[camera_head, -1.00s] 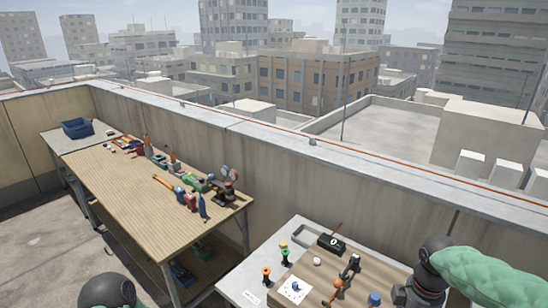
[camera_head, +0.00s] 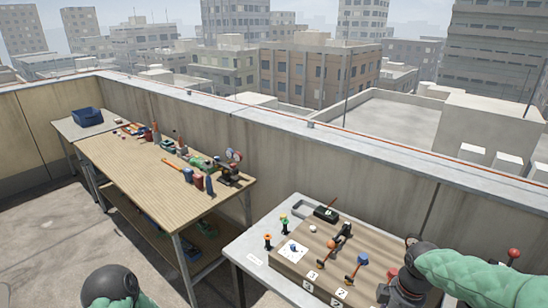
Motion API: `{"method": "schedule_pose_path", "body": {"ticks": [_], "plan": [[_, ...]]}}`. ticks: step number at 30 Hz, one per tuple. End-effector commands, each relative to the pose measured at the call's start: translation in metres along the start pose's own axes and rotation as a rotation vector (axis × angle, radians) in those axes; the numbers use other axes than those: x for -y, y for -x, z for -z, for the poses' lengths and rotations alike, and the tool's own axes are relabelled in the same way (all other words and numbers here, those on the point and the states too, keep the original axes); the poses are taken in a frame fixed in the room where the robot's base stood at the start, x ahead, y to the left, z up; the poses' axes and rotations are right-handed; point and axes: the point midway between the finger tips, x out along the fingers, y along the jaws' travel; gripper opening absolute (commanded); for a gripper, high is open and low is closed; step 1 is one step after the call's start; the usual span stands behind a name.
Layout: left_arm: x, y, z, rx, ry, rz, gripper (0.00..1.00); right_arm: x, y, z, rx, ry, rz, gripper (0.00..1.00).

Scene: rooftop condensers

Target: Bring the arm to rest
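My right arm comes in from the right edge in a green padded sleeve. Its dark joint bends down over the right part of the near workbench (camera_head: 248,262), and its lower part leaves the frame at the bottom. My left arm shows only as a dark rounded joint and a bit of green sleeve at the bottom left, over the bare floor. Neither gripper's fingers show, so I cannot see whether they hold anything.
The near bench holds a hammer-like tool (camera_head: 345,230), a blue-headed piece (camera_head: 362,259), numbered cards and a black box (camera_head: 326,213). A long wooden table (camera_head: 130,175) bears several tools; a blue bin (camera_head: 88,117) stands beyond it. A concrete parapet (camera_head: 300,150) runs behind.

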Motion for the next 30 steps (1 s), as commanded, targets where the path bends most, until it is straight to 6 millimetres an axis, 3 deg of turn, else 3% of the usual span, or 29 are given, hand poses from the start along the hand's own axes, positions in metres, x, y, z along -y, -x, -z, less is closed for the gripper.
{"method": "schedule_pose_path", "body": {"ticks": [8, 11, 21, 30], "plan": [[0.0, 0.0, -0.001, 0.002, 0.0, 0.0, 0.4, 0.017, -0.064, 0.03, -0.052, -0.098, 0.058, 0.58], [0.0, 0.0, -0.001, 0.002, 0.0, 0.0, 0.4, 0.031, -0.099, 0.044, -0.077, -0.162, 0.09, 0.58], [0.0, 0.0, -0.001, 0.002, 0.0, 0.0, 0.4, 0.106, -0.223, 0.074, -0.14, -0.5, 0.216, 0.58], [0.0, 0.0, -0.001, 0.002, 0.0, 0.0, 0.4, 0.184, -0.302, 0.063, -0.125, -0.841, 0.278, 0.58]]}}
